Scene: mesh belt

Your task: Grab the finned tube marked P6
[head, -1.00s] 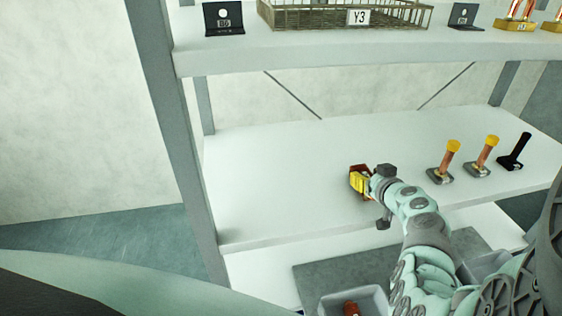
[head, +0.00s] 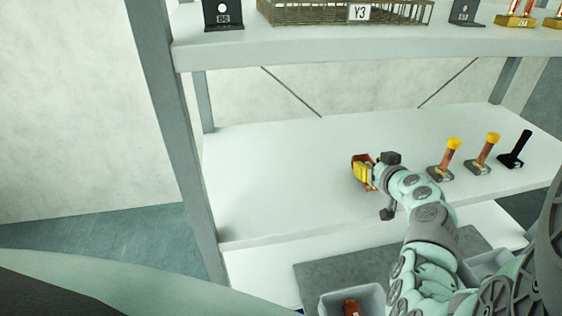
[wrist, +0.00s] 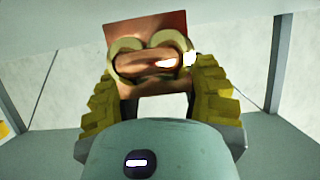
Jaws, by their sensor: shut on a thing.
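My gripper (head: 365,174) is over the middle shelf, with its yellow padded fingers closed. It is shut on a copper-coloured part with a square plate (head: 355,160). In the wrist view the part (wrist: 148,27) shows a flat reddish plate and a rounded, shiny copper piece between the finger pads. I cannot tell for sure whether the part is clear of the shelf.
On the middle shelf (head: 270,190), two copper posts with yellow tops (head: 448,158) (head: 487,152) and a black post (head: 516,150) stand right of my gripper. A wire basket marked Y3 (head: 300,14) is on the upper shelf (head: 330,48). The middle shelf's left side is clear.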

